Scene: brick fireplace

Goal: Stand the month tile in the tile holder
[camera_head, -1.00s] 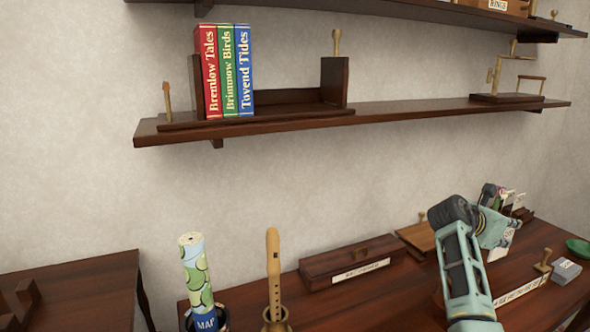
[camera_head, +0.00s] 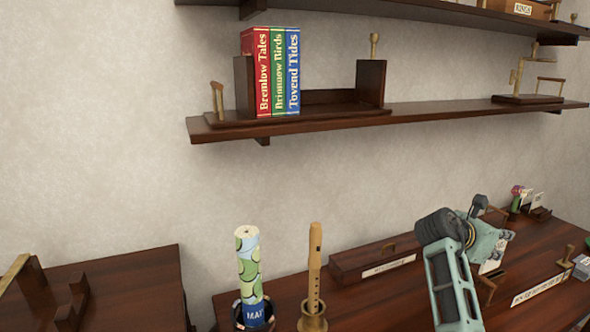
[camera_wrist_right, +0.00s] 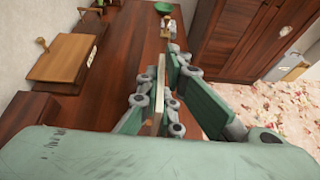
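My right gripper (camera_head: 492,254) is over the table and shut on a pale tile (camera_head: 494,262) with printing on its face. In the right wrist view the tile (camera_wrist_right: 159,88) shows edge-on, a thin upright strip between the fingers (camera_wrist_right: 155,100). A low wooden stand with a white lettered strip (camera_head: 538,289) is just below and right of the tile; it looks like the tile holder. The lettering is too small to read. I cannot tell whether the tile touches it. My left gripper is out of view.
A long labelled box (camera_head: 375,260) lies left of my right arm. A flute (camera_head: 315,262) and a map roll (camera_head: 248,268) stand in cups. A rack with small cards (camera_head: 532,203) is behind.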

